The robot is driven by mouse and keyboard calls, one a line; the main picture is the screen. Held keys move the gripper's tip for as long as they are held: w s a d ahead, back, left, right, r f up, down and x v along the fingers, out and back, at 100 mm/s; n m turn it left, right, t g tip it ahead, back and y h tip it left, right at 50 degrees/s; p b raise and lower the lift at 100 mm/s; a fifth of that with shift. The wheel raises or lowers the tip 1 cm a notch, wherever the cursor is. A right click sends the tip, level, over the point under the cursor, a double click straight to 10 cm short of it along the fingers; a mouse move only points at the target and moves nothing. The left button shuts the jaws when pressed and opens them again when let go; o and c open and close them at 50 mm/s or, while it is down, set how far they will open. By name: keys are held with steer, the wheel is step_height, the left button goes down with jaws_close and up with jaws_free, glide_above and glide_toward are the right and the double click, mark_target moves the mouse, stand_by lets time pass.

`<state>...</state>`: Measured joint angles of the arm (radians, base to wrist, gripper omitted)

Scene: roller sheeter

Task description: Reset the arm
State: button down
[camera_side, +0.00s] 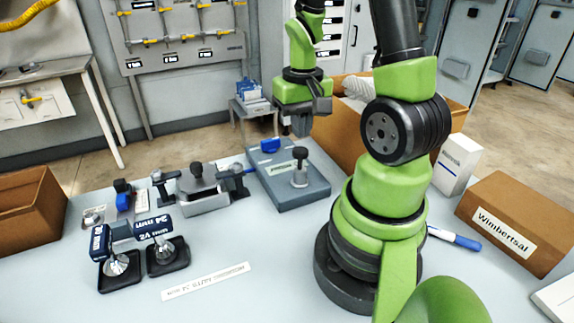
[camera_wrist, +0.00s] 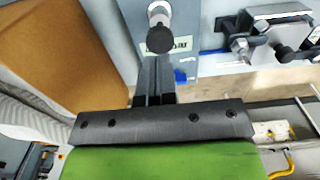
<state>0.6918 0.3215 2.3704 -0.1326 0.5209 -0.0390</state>
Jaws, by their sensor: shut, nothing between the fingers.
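My gripper (camera_side: 301,124) hangs below the green wrist, in the air behind the grey flat block (camera_side: 312,192). In the wrist view its dark fingers (camera_wrist: 154,80) are together, with nothing between them. The grey block carries an upright metal post with a round knob (camera_side: 300,155) and has a blue part (camera_side: 270,145) at its back edge. In the wrist view the black knob (camera_wrist: 160,38) appears just beyond the fingertips. I cannot tell the exact height between them.
A grey clamp-like device (camera_side: 204,200) stands left of the block. Two black-based stands with navy labelled handles (camera_side: 154,226) are at front left. An open carton (camera_side: 335,135) is behind my arm. A labelled brown box (camera_side: 505,235) and blue marker (camera_side: 455,238) lie right. The front table is mostly clear.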

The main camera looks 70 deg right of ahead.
stand_by(0.7)
steer(key=s+a+r+n+t+y, duration=0.2)
steer(key=a+r+n+t, duration=0.3)
steer(key=a+r, duration=1.1)
steer(key=shift+a+t, duration=0.2)
steer(key=shift+t, duration=0.9)
steer(key=shift+s+r, duration=0.1)
